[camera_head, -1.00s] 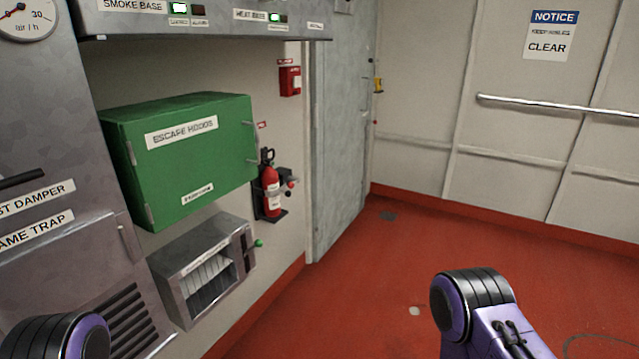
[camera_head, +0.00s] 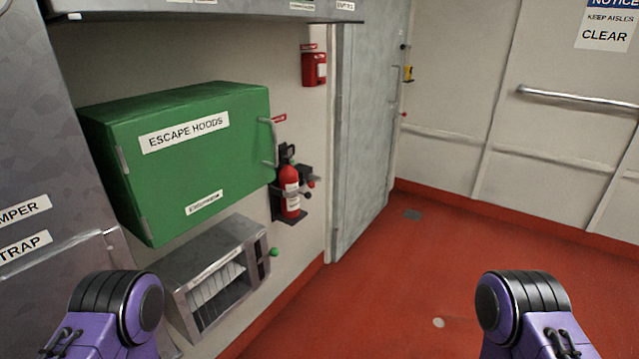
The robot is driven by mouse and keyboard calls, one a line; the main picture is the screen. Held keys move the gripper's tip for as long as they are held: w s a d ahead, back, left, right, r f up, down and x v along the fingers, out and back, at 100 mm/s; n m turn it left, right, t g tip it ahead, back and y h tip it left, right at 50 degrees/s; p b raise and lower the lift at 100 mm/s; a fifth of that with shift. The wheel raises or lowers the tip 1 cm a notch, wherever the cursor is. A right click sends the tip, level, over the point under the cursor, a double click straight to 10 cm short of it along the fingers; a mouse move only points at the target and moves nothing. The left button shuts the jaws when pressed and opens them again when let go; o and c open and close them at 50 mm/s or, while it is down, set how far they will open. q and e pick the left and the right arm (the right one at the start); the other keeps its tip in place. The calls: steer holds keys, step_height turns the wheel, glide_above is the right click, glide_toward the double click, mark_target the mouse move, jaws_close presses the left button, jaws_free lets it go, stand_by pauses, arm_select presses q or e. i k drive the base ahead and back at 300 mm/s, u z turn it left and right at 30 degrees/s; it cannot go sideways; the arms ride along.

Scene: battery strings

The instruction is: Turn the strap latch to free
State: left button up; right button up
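A red fire extinguisher (camera_head: 289,190) stands upright in a dark wall bracket (camera_head: 276,205), right of the green cabinet. A strap crosses its body, with a small reddish knob (camera_head: 311,183) on the right side that may be the strap latch. It is too small to tell how the latch is set. Purple and black links of my two arms show at the bottom left and bottom right. Both grippers are out of the picture, well apart from the extinguisher as far as the view shows.
A green cabinet (camera_head: 185,155) labelled ESCAPE HOODS juts from the wall. A red call box (camera_head: 314,69) hangs above the extinguisher. A grey door (camera_head: 365,130) stands to the right. The red floor (camera_head: 400,290) is clear.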

mark_target(312, 185)
steer(key=k, duration=0.65)
steer(key=z, duration=0.65)
steer(key=i, duration=0.8)
steer(key=z, duration=0.9)
steer(key=i, duration=1.75)
steer(key=u, duration=0.75)
